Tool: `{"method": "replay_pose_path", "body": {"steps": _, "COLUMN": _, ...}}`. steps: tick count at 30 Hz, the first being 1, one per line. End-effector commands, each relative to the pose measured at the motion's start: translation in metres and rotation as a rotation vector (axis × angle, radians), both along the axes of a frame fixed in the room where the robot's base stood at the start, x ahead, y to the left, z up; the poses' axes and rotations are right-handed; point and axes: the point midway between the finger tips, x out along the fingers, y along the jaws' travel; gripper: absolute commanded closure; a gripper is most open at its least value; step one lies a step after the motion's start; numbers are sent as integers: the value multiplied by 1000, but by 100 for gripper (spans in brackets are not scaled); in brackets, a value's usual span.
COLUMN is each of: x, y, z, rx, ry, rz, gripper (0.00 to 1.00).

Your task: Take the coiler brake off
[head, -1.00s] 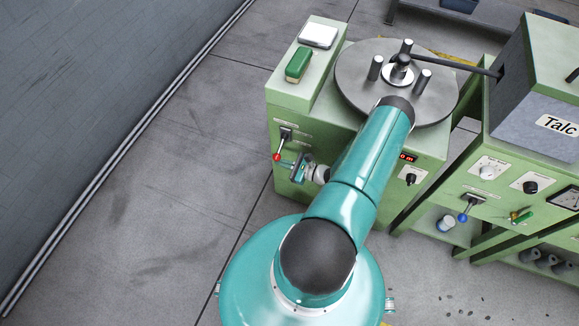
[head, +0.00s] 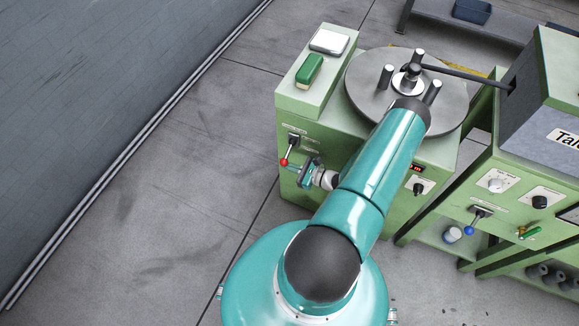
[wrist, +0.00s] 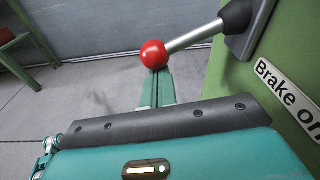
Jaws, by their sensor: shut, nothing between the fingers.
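The coiler brake lever has a red ball knob (head: 284,162) and slants down from its dark pivot on the front of the green coiler cabinet (head: 325,120). In the wrist view the red ball (wrist: 154,54) ends a metal shaft (wrist: 195,38), beside a plate reading "Brake o…", its last letters unclear. My gripper (head: 306,168) is just right of the knob in the head view, low before the cabinet front. In the wrist view its teal fingers (wrist: 157,88) are shut and empty, with their tips at the ball's lower edge. I cannot tell whether they touch it.
Right stands another green machine with a blue-knobbed lever (head: 470,230) and a "Talc" box (head: 550,125). Open floor (head: 170,180) lies left.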

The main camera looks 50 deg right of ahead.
Motion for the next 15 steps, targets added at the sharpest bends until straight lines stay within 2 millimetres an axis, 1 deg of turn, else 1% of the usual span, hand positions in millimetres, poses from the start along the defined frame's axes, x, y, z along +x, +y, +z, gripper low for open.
{"method": "replay_pose_path", "body": {"steps": 8, "x": -1, "y": 3, "z": 4, "rx": 43, "ry": 13, "rz": 1, "gripper": 100}}
{"method": "replay_pose_path", "body": {"steps": 15, "x": -2, "y": 7, "z": 14, "rx": 144, "ry": 49, "rz": 2, "gripper": 100}}
